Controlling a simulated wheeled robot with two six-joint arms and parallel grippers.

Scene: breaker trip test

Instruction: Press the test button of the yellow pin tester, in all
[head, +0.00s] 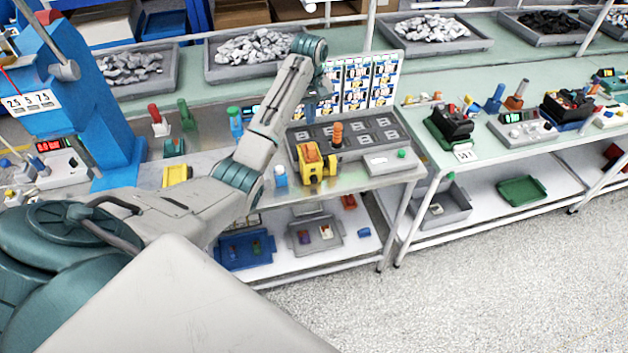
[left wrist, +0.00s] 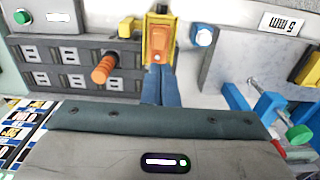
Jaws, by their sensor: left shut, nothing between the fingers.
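The yellow pin tester (head: 317,171) stands near the front edge of the bench, with an orange part (head: 310,152) on top. In the left wrist view the tester (left wrist: 146,44) is at top centre, with its orange part (left wrist: 159,43) facing the camera. The blue fingers of my left gripper (left wrist: 161,76) are shut and empty, their tips just below the orange part in the picture. I cannot tell whether they touch the tester. In the head view my forearm rises behind the tester and the fingertips are not clear. My right gripper is not in view.
A dark socket board (head: 352,132) with an upright orange-handled piece (head: 337,134) stands beside the tester. A blue press (head: 101,108) stands farther left.

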